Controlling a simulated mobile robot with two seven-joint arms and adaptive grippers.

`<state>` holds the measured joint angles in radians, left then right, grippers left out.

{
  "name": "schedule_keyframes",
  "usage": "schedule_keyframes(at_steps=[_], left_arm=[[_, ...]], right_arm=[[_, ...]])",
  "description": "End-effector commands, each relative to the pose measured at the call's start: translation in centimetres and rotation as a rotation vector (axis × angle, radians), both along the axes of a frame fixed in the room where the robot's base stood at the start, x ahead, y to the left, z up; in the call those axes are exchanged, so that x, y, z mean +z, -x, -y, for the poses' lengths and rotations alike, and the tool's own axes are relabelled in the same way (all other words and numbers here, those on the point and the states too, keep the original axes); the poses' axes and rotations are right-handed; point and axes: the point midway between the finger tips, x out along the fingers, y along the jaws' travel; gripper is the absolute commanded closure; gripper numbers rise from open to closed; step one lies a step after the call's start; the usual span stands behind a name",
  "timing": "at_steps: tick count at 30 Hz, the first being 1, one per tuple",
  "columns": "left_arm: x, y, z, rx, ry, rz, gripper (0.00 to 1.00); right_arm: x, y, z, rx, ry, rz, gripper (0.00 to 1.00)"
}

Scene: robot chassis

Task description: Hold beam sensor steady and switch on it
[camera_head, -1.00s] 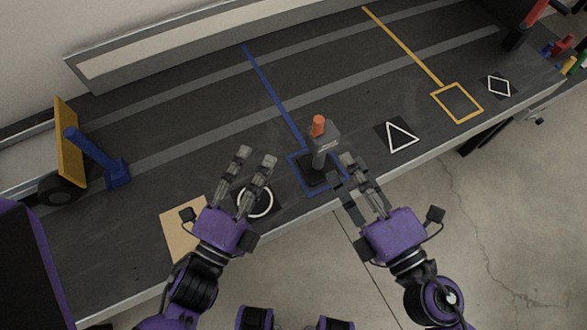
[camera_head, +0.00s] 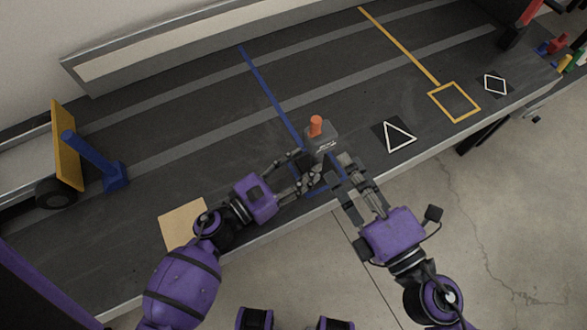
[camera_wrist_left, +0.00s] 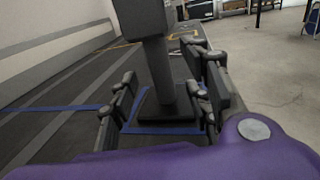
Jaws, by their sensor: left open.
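The beam sensor (camera_head: 320,136) is a grey box with an orange top on an upright post, standing inside a blue square on the dark bench. In the left wrist view, its dark post (camera_wrist_left: 160,70) rises between the fingers. My left gripper (camera_head: 308,170) is open, with its fingers on either side of the post at low height; it also shows in the left wrist view (camera_wrist_left: 165,85). Contact cannot be told. My right gripper (camera_head: 348,178) looks open and empty, just to the right of the sensor, its fingers pointing toward it.
The bench (camera_head: 200,130) carries a blue lever (camera_head: 92,160) and yellow plate (camera_head: 66,145) at left, and a tan square (camera_head: 183,222) at its front edge. A white triangle mark (camera_head: 396,137) and yellow square (camera_head: 454,102) lie to the right. The bench behind the sensor is clear.

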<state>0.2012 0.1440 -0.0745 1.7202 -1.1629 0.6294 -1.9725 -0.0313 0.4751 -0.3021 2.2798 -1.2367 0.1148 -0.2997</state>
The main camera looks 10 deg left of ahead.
Motion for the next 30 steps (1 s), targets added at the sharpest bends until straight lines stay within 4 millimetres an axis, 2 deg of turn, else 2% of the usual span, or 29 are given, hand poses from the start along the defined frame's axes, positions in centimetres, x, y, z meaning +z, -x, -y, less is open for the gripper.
schedule_keyframes(at_steps=[3, 9, 21, 23, 30], left_arm=[[0.1, -1.5, 1.4, -0.001, 0.004, 0.001, 0.55], [0.1, -3.4, 3.1, 0.000, 0.005, -0.001, 0.55], [0.0, -4.0, 3.7, 0.001, 0.004, -0.003, 0.55], [0.0, -4.0, 3.7, 0.001, 0.004, -0.003, 0.61], [0.0, -4.0, 3.7, 0.001, 0.004, -0.003, 0.92]], right_arm=[[0.0, 0.0, 0.0, 0.000, 0.000, 0.000, 0.69], [0.0, 0.0, 0.0, 0.000, 0.000, 0.000, 0.69], [0.0, 0.0, 0.0, 0.000, 0.000, 0.000, 0.69], [0.0, 0.0, 0.0, 0.000, 0.000, 0.000, 0.69], [0.0, 0.0, 0.0, 0.000, 0.000, 0.000, 0.69]])
